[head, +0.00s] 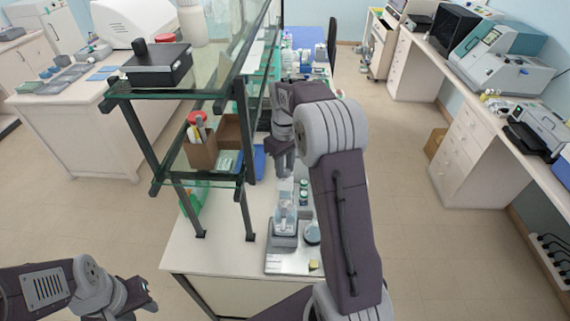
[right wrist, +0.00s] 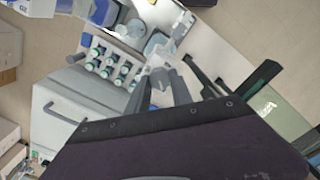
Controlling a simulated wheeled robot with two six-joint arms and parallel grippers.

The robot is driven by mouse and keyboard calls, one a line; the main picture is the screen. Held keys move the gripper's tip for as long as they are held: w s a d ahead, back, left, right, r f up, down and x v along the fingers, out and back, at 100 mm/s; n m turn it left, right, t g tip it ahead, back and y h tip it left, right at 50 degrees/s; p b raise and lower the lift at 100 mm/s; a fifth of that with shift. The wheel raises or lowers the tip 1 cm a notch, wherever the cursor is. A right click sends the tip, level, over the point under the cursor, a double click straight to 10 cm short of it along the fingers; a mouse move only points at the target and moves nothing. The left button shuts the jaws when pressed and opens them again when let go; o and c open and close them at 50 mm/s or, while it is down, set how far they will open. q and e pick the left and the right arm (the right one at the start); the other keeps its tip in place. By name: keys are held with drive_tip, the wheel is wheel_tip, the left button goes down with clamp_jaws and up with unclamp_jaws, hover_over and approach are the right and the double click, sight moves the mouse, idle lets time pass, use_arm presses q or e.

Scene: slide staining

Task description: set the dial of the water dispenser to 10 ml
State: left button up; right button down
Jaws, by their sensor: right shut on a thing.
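The water dispenser (head: 285,218) is a clear bottle with a pale upper part, standing upright on the bench near its front end. My right gripper (head: 284,165) reaches down from above to the top of the dispenser. In the right wrist view, its fingers (right wrist: 163,80) are shut on a small pale part at the dispenser's top, seemingly the dial. The dial's marks and setting cannot be read. My left gripper (head: 147,296) is low at the left, away from the bench, and its finger gap is unclear.
A grey tray (head: 279,263) lies at the bench's front end, with a round glass dish (head: 312,233) near the dispenser. A glass-shelved rack (head: 200,177) stands close on the left. Several small vials (right wrist: 108,65) fill a holder close by.

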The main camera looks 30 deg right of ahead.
drive_tip(key=n+p, duration=0.1)
drive_tip(key=n, duration=0.3)
drive_tip(key=shift+r+n, duration=0.1)
drive_tip(key=shift+n, duration=0.2)
drive_tip(key=shift+a+n+p, duration=0.1)
drive_tip(key=shift+n+p, duration=0.45)
drive_tip(key=shift+n, duration=1.45)
drive_tip(key=c, duration=1.1)
unclamp_jaws()
drive_tip(key=shift+r, duration=0.1)
wheel_tip(320, 180, up, 9)
drive_tip(key=shift+f+b, duration=0.1)
drive_tip(key=shift+b, duration=0.95)
